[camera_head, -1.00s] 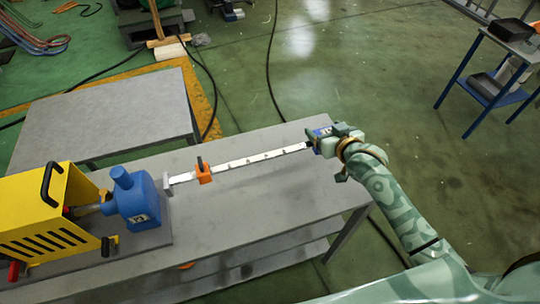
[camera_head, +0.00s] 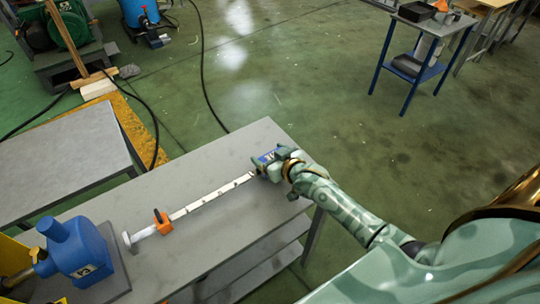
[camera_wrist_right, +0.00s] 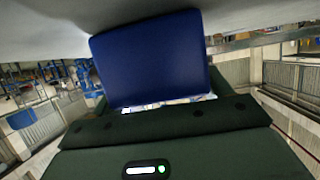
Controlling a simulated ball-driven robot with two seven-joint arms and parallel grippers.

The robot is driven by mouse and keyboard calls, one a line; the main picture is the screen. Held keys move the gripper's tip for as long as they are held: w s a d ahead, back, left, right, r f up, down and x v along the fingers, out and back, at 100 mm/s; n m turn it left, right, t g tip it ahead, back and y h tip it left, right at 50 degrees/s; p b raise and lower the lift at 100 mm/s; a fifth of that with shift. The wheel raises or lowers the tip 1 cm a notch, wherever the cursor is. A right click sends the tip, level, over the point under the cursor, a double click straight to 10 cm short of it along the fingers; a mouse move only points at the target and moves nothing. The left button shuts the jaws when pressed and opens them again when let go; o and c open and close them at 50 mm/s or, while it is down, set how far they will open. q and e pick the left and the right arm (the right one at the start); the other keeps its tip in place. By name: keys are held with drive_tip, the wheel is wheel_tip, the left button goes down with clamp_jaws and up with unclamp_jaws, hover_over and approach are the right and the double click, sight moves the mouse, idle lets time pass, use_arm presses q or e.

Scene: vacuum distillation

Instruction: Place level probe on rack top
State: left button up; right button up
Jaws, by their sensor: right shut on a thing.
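The level probe (camera_head: 205,200) is a long white marked strip with an orange slider (camera_head: 163,222) and a blue head. My right gripper (camera_head: 272,163) is shut on the blue head, near the right end of the grey table. The probe stretches left over the tabletop, its far end near the blue pump-like unit; I cannot tell whether it touches the table. In the right wrist view the blue head (camera_wrist_right: 150,58) fills the upper middle above my dark green gripper. A blue-legged rack (camera_head: 424,60) stands on the floor at upper right. My left gripper is not in view.
The grey table (camera_head: 225,235) carries the blue unit (camera_head: 75,250) at its left end. Dark trays (camera_head: 415,12) sit on the rack's top and lower shelf. Green floor lies open between table and rack. Another grey table (camera_head: 60,165) stands at left; a black cable (camera_head: 203,70) crosses the floor.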

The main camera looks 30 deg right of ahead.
drive_tip(key=o, duration=1)
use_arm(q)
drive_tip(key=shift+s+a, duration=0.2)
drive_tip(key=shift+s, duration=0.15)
use_arm(e)
drive_tip(key=o, duration=0.4)
drive_tip(key=shift+c, duration=0.2)
drive_tip(key=p+v, duration=0.3)
drive_tip(key=v, duration=0.7)
drive_tip(key=shift+s+r+p, duration=0.2)
drive_tip(key=shift+s+p, duration=0.15)
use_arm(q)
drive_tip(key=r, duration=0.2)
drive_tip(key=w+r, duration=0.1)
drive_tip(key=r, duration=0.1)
use_arm(e)
drive_tip(key=shift+s+r, duration=0.2)
drive_tip(key=shift+s, duration=0.4)
drive_tip(key=shift+s, duration=0.1)
